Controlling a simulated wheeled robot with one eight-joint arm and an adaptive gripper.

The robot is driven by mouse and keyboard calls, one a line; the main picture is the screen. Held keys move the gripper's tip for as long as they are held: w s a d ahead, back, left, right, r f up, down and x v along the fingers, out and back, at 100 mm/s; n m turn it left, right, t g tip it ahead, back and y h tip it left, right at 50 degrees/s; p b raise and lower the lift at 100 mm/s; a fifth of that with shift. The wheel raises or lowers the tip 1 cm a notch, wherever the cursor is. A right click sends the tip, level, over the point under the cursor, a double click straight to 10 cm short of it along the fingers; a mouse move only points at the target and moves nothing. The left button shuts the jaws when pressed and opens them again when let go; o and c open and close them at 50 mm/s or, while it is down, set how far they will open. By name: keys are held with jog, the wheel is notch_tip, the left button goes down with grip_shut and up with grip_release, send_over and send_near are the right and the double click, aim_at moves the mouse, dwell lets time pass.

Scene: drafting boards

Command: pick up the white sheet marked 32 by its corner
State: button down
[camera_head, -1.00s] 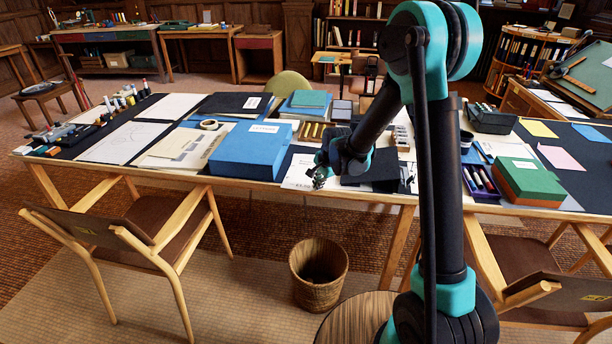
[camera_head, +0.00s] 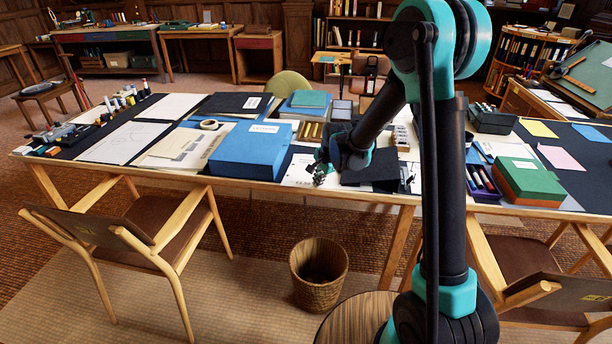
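A white sheet (camera_head: 298,171) lies on the table just right of the blue box, partly behind my gripper. The number on it is too small to read, so I cannot tell whether it is the one marked 32. My gripper (camera_head: 320,178) points down over the right part of this sheet, near the table's front edge. Its fingers are small and dark, and I cannot tell whether they touch the sheet or how far apart they are.
A blue box (camera_head: 251,150) stands left of my gripper, and a dark folder (camera_head: 372,172) lies close on its right. A wicker basket (camera_head: 318,274) stands on the floor below. A chair (camera_head: 150,235) stands at the front left.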

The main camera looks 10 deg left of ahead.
jog(key=shift+r, duration=3)
